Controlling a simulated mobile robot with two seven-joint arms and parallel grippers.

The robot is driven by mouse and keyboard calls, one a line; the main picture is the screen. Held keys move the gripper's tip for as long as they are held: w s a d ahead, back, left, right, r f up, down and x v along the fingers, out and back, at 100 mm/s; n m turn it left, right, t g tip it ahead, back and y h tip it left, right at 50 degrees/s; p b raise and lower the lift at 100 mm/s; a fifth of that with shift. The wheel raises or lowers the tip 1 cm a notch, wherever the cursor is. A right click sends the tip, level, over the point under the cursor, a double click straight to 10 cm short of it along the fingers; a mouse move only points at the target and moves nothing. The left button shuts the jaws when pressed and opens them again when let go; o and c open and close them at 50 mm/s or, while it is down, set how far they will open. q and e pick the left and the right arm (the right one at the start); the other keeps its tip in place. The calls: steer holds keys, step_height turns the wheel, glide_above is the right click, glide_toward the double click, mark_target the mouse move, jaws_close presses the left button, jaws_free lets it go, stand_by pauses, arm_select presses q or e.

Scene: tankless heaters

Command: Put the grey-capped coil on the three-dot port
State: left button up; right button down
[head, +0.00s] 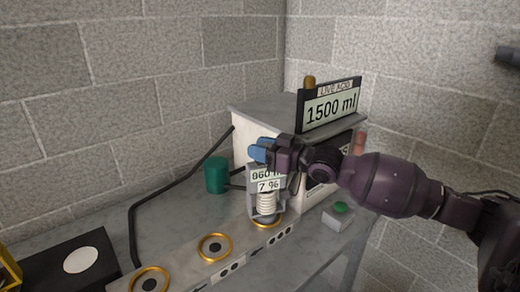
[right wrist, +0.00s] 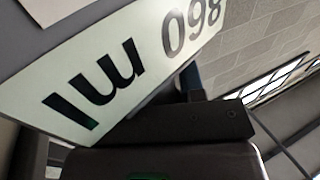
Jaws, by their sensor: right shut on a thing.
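A white ribbed coil (head: 266,203) stands upright under my right gripper (head: 266,152) in the head view. A grey piece with an "860 ml, 7 %" label (head: 267,178) is above the coil; the gripper covers its top, so I cannot make out the cap. My right gripper is shut on the coil's upper part. The coil's lower end is at or just above the gold ring (head: 267,224) at the right end of the port row, beside what look like three dots. Whether it is seated I cannot tell. The label (right wrist: 130,70) fills the right wrist view's upper left. My left gripper is out of view.
Two empty gold-ringed ports, a middle one (head: 214,248) and a left one (head: 150,280), lie along the bench. A green cylinder (head: 216,175) and a black pipe (head: 133,230) stand behind. A "1500 ml" sign (head: 331,106) tops the heater box. A green button (head: 340,208) is right.

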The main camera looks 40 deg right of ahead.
steer(key=shift+r, duration=0.1)
steer(key=c, duration=0.7)
jaws_free()
steer(key=shift+s+d, duration=0.25)
steer(key=shift+s, duration=0.3)
steer(key=shift+p+v, duration=1.2)
steer(key=shift+v, duration=4.25)
